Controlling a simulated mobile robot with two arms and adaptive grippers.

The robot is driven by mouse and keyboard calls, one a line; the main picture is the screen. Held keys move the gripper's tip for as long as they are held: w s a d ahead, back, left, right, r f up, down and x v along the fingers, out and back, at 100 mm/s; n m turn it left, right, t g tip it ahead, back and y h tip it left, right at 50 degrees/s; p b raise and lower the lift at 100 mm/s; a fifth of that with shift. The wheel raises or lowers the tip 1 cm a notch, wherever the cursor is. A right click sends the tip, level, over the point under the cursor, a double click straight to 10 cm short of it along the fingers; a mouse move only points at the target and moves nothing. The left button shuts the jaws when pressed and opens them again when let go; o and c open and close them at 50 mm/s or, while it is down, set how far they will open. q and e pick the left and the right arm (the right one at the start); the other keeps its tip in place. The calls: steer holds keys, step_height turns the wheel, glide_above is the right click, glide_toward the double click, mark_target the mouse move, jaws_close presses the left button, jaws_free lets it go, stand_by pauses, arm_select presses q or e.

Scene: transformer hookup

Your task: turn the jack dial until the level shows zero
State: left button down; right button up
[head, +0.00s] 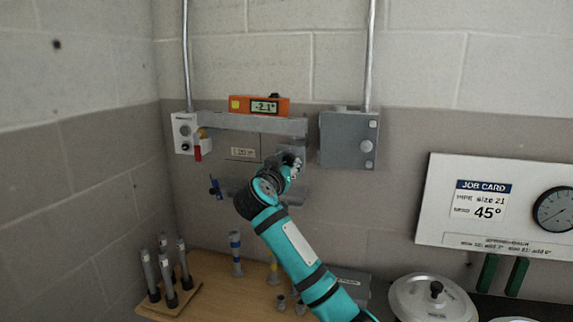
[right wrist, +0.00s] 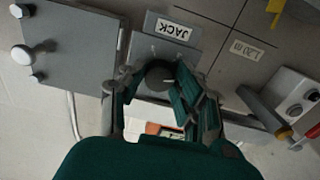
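The orange level (head: 259,106) sits on top of a grey bar on the wall, and its display reads about -2.1°. My right gripper (head: 292,163) is at the right end of the mount below the bar and hides the dial in the head view. In the right wrist view the dark round jack dial (right wrist: 160,74) is beside the JACK label (right wrist: 174,29). The fingers of my right gripper (right wrist: 155,75) stand on both sides of the dial. I cannot tell whether both press on it. My left gripper is not in view.
A grey box (head: 347,138) with a conduit is close to the right of my gripper. A white box (head: 184,133) with a red-handled part is at the left. A wooden bench (head: 215,296) below holds several posts. A job card board (head: 500,205) hangs at the right.

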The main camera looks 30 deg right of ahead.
jaws_close()
